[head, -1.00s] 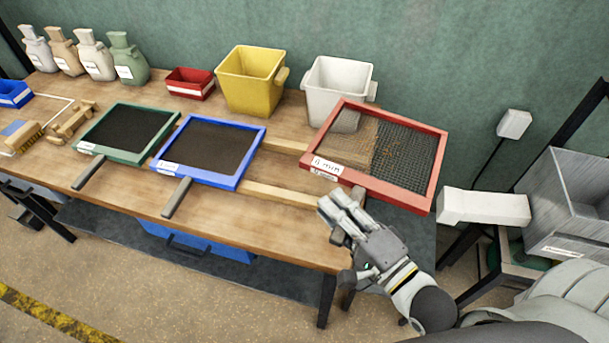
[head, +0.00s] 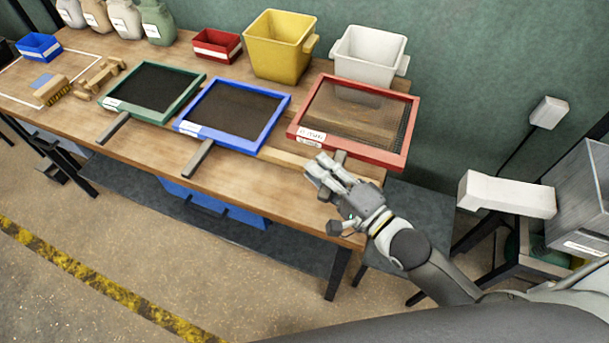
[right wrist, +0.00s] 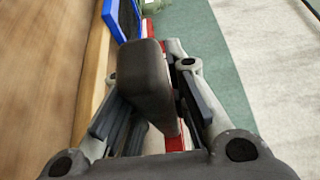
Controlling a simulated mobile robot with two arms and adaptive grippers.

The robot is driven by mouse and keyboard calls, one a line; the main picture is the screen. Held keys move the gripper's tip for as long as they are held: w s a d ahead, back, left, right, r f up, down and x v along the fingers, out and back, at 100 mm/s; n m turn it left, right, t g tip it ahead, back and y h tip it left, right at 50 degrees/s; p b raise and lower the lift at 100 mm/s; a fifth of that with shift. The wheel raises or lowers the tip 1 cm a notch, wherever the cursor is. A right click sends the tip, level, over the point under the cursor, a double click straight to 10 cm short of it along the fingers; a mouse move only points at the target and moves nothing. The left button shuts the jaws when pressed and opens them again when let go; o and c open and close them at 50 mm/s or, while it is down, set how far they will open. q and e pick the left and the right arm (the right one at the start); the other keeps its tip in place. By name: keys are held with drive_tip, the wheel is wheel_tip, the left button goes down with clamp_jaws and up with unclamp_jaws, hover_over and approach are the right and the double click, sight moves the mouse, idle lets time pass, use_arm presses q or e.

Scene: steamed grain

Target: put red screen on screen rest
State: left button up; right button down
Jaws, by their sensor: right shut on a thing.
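The red screen (head: 365,117), a red frame with see-through mesh and a white label, is in the air over the table's right end in the head view. My right gripper (head: 332,170) is shut on its dark handle (right wrist: 148,90), at the screen's near side. Pale wooden rails, which look like the screen rest, lie below it. The near rail (head: 284,157) shows left of the screen, and wood shows through the mesh. The gap between frame and rails is hard to judge. My left gripper is not in view.
The blue-framed screen (head: 190,128) lies just left of the red one, with the green-framed screen (head: 117,105) beyond it. A white bin (head: 365,55) and a yellow bin (head: 275,50) stand behind. A white block-shaped part (head: 507,194) and a metal box (head: 585,195) are at right.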

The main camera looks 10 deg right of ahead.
drive_tip(key=w+a+f, duration=0.1)
drive_tip(key=f, duration=0.1)
drive_tip(key=w+f, duration=0.2)
drive_tip(key=w+a+f, duration=0.1)
drive_tip(key=f, duration=0.1)
drive_tip(key=shift+w+a, duration=0.3)
drive_tip(key=shift+w, duration=0.1)
wheel_tip(320, 180, down, 3)
drive_tip(key=shift+w+f, duration=0.1)
drive_tip(key=shift+b, duration=0.3)
drive_tip(key=c, duration=1.9)
unclamp_jaws()
drive_tip(key=shift+f, duration=0.2)
drive_tip(key=o, duration=0.5)
drive_tip(key=shift+r, duration=0.15)
drive_tip(key=b+v, duration=0.1)
drive_tip(key=v, duration=1.1)
drive_tip(key=shift+r, duration=0.1)
